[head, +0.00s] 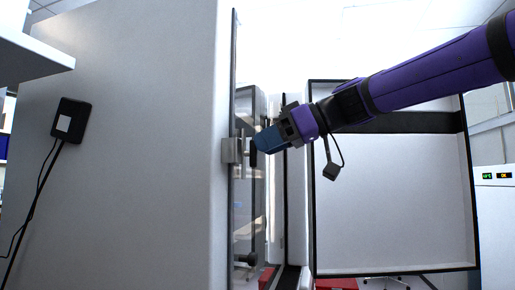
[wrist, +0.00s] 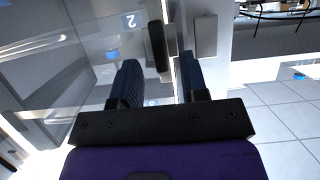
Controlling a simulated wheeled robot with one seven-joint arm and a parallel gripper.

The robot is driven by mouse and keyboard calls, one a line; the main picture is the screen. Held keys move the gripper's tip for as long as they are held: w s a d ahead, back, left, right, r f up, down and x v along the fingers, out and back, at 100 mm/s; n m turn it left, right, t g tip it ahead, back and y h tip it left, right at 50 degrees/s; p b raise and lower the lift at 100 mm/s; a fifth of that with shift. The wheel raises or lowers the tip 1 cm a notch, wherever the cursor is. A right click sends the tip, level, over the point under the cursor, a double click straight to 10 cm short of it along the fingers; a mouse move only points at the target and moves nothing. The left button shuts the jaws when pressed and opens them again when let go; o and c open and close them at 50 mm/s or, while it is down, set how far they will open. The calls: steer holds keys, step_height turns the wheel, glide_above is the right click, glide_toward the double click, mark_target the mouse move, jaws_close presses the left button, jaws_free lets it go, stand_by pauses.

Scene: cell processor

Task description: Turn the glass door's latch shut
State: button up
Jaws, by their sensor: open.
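The glass door (wrist: 95,75) fills the left of the wrist view and carries a label marked 2. In the head view I see the door nearly edge-on beside the white cabinet. The black latch handle (wrist: 157,45) is a rounded bar near the door's edge, upright in the wrist view. A grey metal latch plate (wrist: 205,35) sits just right of it; it also shows in the head view (head: 230,150). My gripper (wrist: 160,68) is open, a finger on each side of the handle's near end. I cannot tell whether either finger touches it.
The large white cabinet (head: 140,150) fills the left of the head view, with a small black box (head: 71,120) and cable on it. A white panel with a black frame (head: 395,205) stands open behind my arm. Tiled floor (wrist: 285,115) lies free at right in the wrist view.

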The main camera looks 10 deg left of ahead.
mark_target(250, 153)
steer(key=shift+x, duration=1.3)
steer(key=shift+c, duration=0.2)
jaws_close()
